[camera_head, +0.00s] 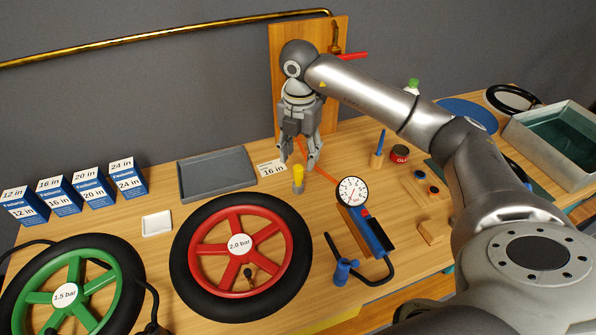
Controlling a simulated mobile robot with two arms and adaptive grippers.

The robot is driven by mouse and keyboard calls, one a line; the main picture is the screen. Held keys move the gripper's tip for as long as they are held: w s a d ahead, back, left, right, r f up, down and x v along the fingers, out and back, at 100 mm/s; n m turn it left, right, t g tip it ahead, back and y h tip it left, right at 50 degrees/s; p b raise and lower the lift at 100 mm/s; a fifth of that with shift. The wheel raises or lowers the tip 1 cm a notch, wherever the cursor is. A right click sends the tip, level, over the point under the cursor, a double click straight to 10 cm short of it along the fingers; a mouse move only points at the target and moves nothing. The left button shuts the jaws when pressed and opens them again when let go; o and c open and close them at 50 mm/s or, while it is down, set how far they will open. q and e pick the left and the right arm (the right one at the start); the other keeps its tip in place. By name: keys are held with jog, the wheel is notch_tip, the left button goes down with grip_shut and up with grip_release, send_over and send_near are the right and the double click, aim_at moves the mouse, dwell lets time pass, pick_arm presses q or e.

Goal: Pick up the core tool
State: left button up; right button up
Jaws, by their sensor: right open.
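A small upright piece with a yellow top and a grey base (298,175), which may be the core tool, stands on the wooden table (160,260) near the middle of the head view. My right gripper (299,161) points down with its fingers spread, just above and behind the yellow top. Nothing shows between its fingers, and I cannot tell whether they touch the piece. A blue-handled tool (380,141) stands in a small wooden block farther right. My left gripper is not in view.
A red-spoked wheel (208,252) and a green-spoked wheel (88,291) lie in front. A pump with a gauge (352,192) stands right of the gripper. A grey tray (216,174), a white card (270,169) and blue boxes (91,188) are left. A wooden board (285,60) stands behind.

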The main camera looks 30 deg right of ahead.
aim_at(298, 168)
jog(key=shift+f, duration=0.7)
jog(key=shift+f+p, duration=0.35)
jog(key=shift+p, duration=0.15)
notch_tip(298, 168, down, 4)
jog(key=shift+w+a+r+p, duration=0.1)
jog(key=shift+r+p, duration=0.1)
jog(key=shift+p, duration=0.6)
jog(key=shift+f, duration=0.4)
grip_shut()
jog(key=shift+r, duration=0.1)
